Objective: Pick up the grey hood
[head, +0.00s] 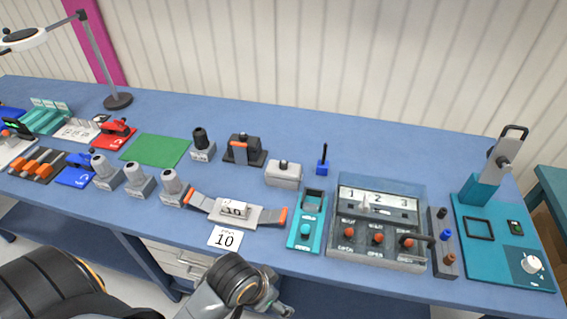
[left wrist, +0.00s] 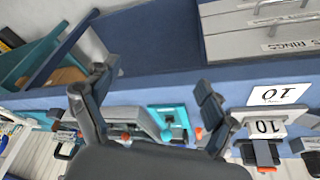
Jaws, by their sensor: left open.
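The grey hood appears to be the light grey box with a small dark knob on top (head: 284,173). It stands upright on the blue bench in the head view, between a black block with an orange strap and a teal device. I cannot make it out in the left wrist view. My left gripper (head: 272,292) is low in front of the bench's front edge in the head view, well apart from the hood. Its two dark fingers stand wide apart and empty in the left wrist view (left wrist: 155,105). My right gripper is not in view.
Near the hood are the black block (head: 243,150), a teal device (head: 306,222), a blue piece with an upright pin (head: 322,163) and a clear-covered switch box (head: 378,255). A grey tray marked 10 (head: 250,215) lies in front. Bench behind the hood is clear.

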